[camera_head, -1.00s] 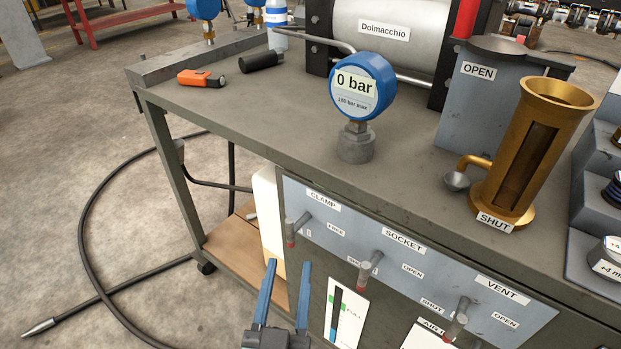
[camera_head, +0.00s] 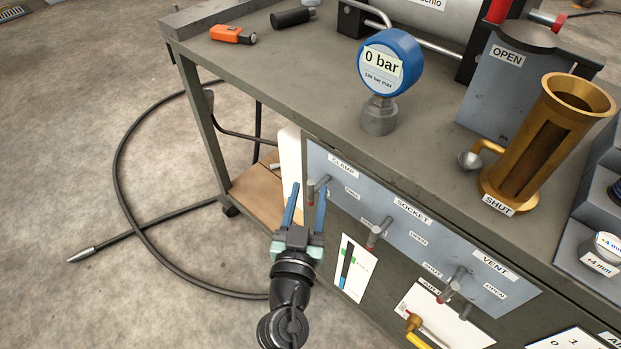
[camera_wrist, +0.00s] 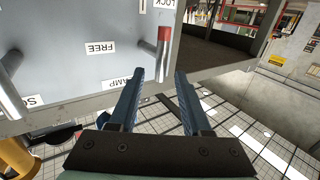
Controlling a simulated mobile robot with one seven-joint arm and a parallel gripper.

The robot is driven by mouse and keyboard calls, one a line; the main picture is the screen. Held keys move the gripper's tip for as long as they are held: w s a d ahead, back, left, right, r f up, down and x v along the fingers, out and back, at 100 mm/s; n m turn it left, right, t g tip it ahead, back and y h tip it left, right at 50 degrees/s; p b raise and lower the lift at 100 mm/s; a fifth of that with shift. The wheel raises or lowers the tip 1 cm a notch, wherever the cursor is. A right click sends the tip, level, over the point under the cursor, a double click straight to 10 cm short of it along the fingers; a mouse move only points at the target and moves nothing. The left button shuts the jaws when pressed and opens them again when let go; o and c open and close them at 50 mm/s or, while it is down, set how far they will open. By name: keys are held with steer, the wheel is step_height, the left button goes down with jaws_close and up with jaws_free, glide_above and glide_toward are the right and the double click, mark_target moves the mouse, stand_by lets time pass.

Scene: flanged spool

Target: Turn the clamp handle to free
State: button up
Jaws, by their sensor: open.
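The clamp handle (camera_head: 316,188) is a grey lever with a red tip on the blue-grey panel (camera_head: 440,248), at its left end under the CLAMP label (camera_head: 342,168). The FREE label (camera_head: 352,193) is to its right. In the wrist view the handle (camera_wrist: 161,55) shows with its red end beside the LOCK label (camera_wrist: 164,4), away from the FREE label (camera_wrist: 101,48). My gripper (camera_head: 306,190) is open and empty, with blue fingers near the handle in the head view.
The socket handle (camera_head: 378,233) and vent handle (camera_head: 452,285) stick out from the same panel to the right. A gauge (camera_head: 390,62) reading 0 bar and a brass slotted cylinder (camera_head: 550,140) stand on the bench top. A black hose (camera_head: 118,170) lies on the floor at left.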

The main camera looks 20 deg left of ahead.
mark_target(318, 186)
steer(key=shift+x, duration=1.5)
jaws_close()
